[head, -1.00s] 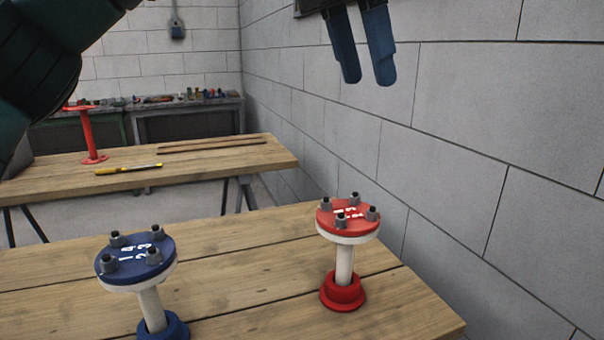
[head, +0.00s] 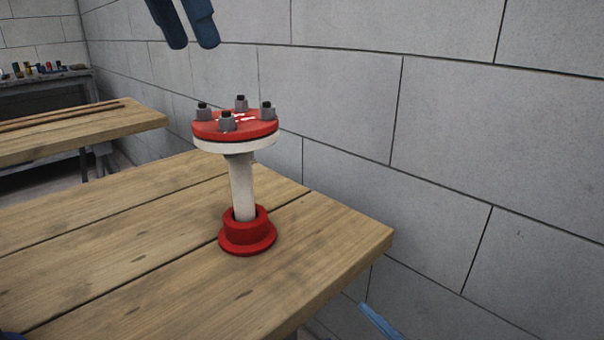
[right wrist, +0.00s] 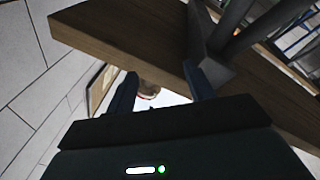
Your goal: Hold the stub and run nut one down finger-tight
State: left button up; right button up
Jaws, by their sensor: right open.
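The stub (head: 241,185) stands upright in a red socket (head: 247,238) on the wooden bench in the head view. Its top carries a white flange (head: 236,146) with a red disc (head: 222,133) on it. Several grey nuts on dark studs stand on the disc, one at the front (head: 227,122). The white numbers are too small to tell which is nut one. My left gripper (head: 193,44) is above and left of the disc, apart from it, fingers parted and empty. My right gripper (right wrist: 160,84) is open in the right wrist view, with no nut between its fingers.
The wooden bench (head: 120,285) has free room left of the stub; its right edge lies close to the grey block wall (head: 470,150). Another bench (head: 60,130) stands behind. The right wrist view shows a wooden top (right wrist: 120,38) and dark metal legs close by.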

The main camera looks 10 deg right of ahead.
aim_at(231, 169)
notch_tip(231, 169, up, 8)
jog(key=w+d+n+g+y, duration=0.15)
jog(key=n+y, duration=0.35)
jog(key=n, duration=0.5)
jog(key=a+r+n+g+y, duration=0.1)
jog(key=a+r+n+g, duration=0.1)
jog(key=n, duration=0.5)
jog(key=w+a+r+n+g+y, duration=0.1)
jog(key=a+r+n+g, duration=0.1)
jog(key=n, duration=0.5)
jog(key=w+a+r+n+g+y, duration=0.1)
jog(key=a+r+n+g, duration=0.2)
jog(key=n, duration=0.4)
jog(key=shift+w+a+r+g, duration=0.1)
jog(key=shift+w+r+g, duration=0.15)
jog(key=shift+g, duration=0.4)
jog(key=w+d+r+n+t+h, duration=0.1)
jog(key=w+r+n+t+h, duration=0.15)
jog(key=w, duration=0.25)
jog(key=shift+m+t+h, duration=0.25)
jog(key=shift+m+h, duration=0.1)
jog(key=shift+h, duration=0.2)
jog(key=x, duration=1.3)
jog(key=shift+w+d+r, duration=0.1)
jog(key=shift+w, duration=0.25)
grip_shut()
